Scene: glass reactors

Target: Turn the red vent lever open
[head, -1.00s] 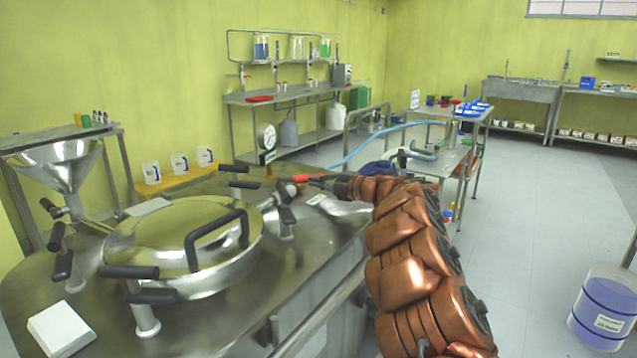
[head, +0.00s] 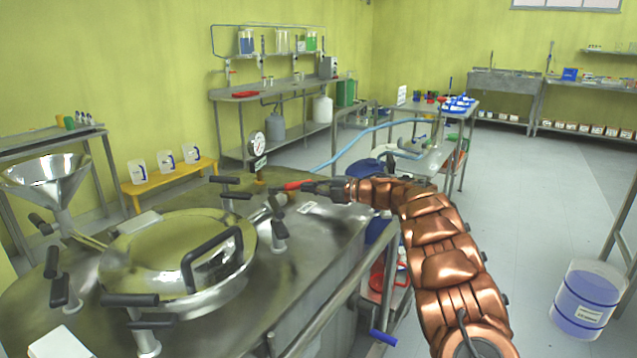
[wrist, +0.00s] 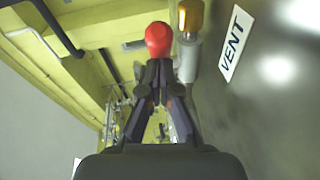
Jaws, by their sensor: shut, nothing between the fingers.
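The red vent lever (head: 294,186) is on top of the steel reactor, behind the round lid at its far right side. In the wrist view its rounded red end (wrist: 158,38) is just beyond my fingertips. My gripper (head: 318,187) comes in from the right, level with the lever. In the wrist view my gripper's fingers (wrist: 158,70) meet in a narrow point, shut and empty, close to the red end. I cannot tell whether they touch. A white VENT label (wrist: 236,42) lies to the right, and a brass-coloured fitting (wrist: 190,15) is behind. The lever's pivot is unclear.
The round reactor lid (head: 180,245) with black handles is left of my arm. A pressure gauge (head: 258,144) stands behind the lever. A metal rail (head: 335,318) runs along the reactor's right edge. A blue hose (head: 365,135) crosses behind. The floor at right is open around a blue-filled container (head: 587,300).

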